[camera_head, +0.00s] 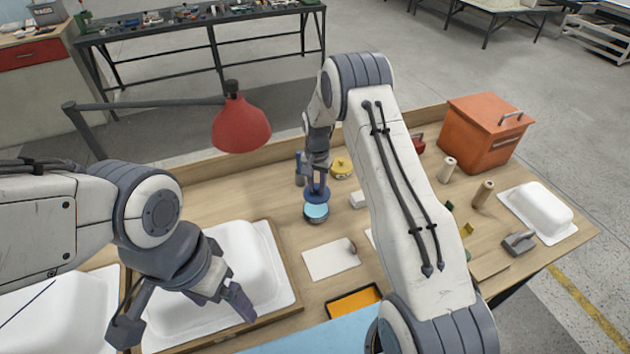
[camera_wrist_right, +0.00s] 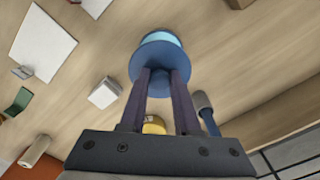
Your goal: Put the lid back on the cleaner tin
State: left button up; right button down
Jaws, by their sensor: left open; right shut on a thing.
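My right gripper (camera_head: 317,186) is shut on the dark blue round lid (camera_head: 317,195) and holds it by its top. The lid also shows between my fingers in the wrist view (camera_wrist_right: 160,64). The cleaner tin (camera_head: 316,219) stands on the bench, its light blue top showing in front of and below the lid. In the wrist view a light blue part of the tin (camera_wrist_right: 160,37) shows past the lid's edge. The lid appears above the tin and off toward its far side; I cannot tell whether they touch. My left gripper (camera_head: 220,297) is open and empty above a white shell.
A yellow tin (camera_head: 341,167) and a blue-handled tool (camera_head: 300,170) stand just behind. A white block (camera_head: 357,200) is to the right, and a white sheet (camera_head: 331,259) lies in front. A red lamp (camera_head: 241,125) hangs at the left. An orange box (camera_head: 483,135) stands at the back right.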

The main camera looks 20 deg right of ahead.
aim_at(316, 195)
jog(key=shift+a+f+b, duration=0.2)
jog(key=shift+f+b, duration=0.4)
jog(key=shift+f, duration=0.45)
jog(key=shift+d+f+b, duration=0.1)
jog(key=shift+f+b, duration=1.25)
jog(key=shift+f, duration=0.65)
jog(key=shift+s, duration=0.1)
jog(key=shift+f+b, duration=0.15)
jog(key=shift+b, duration=0.15)
jog(key=shift+c, duration=0.3)
grip_release()
